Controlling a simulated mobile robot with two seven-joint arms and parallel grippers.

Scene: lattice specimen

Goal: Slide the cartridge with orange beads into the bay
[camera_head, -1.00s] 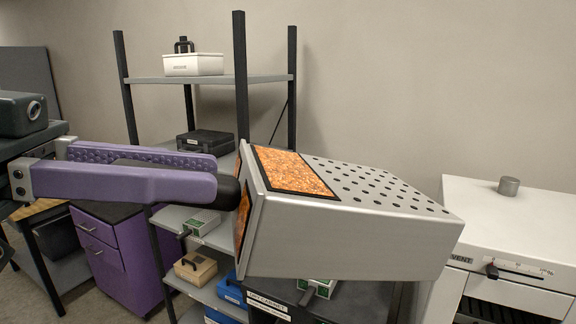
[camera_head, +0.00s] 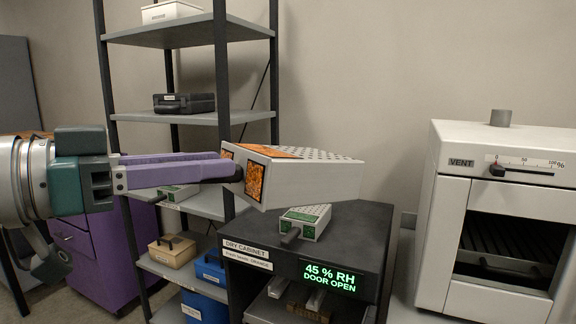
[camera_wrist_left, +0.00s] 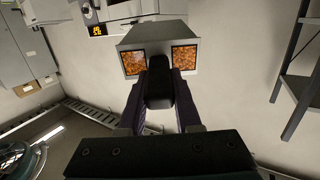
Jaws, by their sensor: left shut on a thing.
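The cartridge with orange beads (camera_head: 315,178) is a silver box with a perforated top and orange bead windows. My left gripper (camera_head: 235,171) is shut on its dark handle and holds it in the air, slightly tilted, above the dry cabinet. The left wrist view shows the cartridge's end face (camera_wrist_left: 160,60) with two orange windows and the black handle between my fingers (camera_wrist_left: 160,88). The dark dry cabinet (camera_head: 360,235) displays "45 % RH DOOR OPEN". Its lower front opening is partly in view, with objects inside; I cannot make out which slot is the bay. My right gripper is not in view.
A cartridge with green windows (camera_head: 307,221) lies on the cabinet top, below the held one. A shelf rack (camera_head: 190,118) with boxes stands behind on the left. A white oven-like unit (camera_head: 450,205) marked VENT stands right. Wall space between rack and unit is clear.

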